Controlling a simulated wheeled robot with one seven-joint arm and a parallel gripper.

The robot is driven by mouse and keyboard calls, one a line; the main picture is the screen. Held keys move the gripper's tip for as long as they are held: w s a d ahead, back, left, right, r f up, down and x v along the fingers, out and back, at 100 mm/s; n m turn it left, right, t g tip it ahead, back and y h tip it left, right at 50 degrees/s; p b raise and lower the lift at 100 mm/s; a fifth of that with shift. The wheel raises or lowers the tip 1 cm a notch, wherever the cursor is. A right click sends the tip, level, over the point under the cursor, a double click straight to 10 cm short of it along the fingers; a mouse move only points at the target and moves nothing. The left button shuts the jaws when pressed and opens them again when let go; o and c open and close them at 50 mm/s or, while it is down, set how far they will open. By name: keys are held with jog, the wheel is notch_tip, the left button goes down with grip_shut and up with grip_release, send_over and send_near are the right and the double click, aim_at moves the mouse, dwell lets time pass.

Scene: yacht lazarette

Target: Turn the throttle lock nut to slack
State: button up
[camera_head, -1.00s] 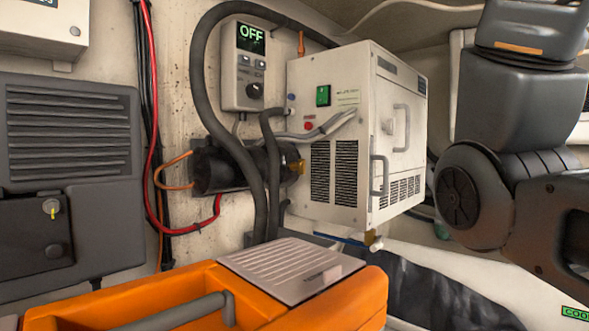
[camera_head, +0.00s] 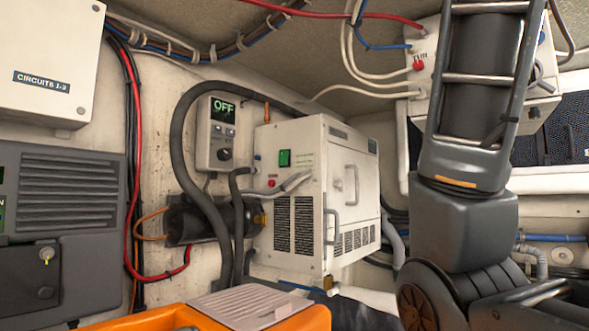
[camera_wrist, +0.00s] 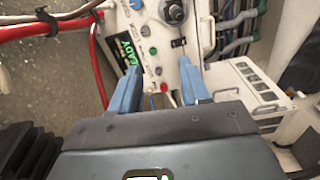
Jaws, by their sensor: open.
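I cannot pick out the throttle lock nut for certain in either view. My gripper (camera_wrist: 158,88) shows in the wrist view with two blue fingers spread apart, open, with nothing held between them. Beyond the fingertips is a white panel (camera_wrist: 160,48) with a green lit display (camera_wrist: 128,52) reading "EADY", small red and green buttons, and a dark round knob (camera_wrist: 174,12) near the top edge. The fingers look apart from the knob. In the head view my arm rises at the right, and my gripper is out of the picture.
A white cabinet (camera_head: 342,160) with handles stands mid-picture, beside a controller (camera_head: 216,134) reading "OFF". An orange case (camera_head: 150,320) sits below. Hoses and red cables run along the wall and ceiling.

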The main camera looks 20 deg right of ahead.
jog(key=w+a+f+n+t+y, duration=0.1)
jog(key=w+f+t, duration=0.1)
jog(key=w+f, duration=0.7)
jog(key=w+a+f+n+t+y, duration=0.1)
jog(key=w+f, duration=0.3)
jog(key=f, duration=0.9)
jog(key=s+a+f+n+t+y, duration=0.1)
jog(key=a+f+y, duration=0.2)
jog(key=f, duration=1.1)
jog(key=s+a+f+t+y, duration=0.1)
jog(key=a+f+y, duration=0.2)
jog(key=f, duration=1)
jog(key=s+a+f+m+y, duration=0.2)
jog(key=s+a+f, duration=0.1)
jog(key=s+f, duration=0.6)
jog(key=s+a+f+m+y, duration=0.1)
jog(key=s+a+f+y, duration=0.2)
jog(key=s+f, duration=0.6)
jog(key=s+a+m+g+y, duration=0.1)
jog(key=s+m, duration=0.5)
jog(key=s, duration=1.6)
jog(key=shift+s+r+m+g, duration=0.25)
jog(key=shift+r+m+g, duration=0.05)
jog(key=shift+r+m, duration=0.1)
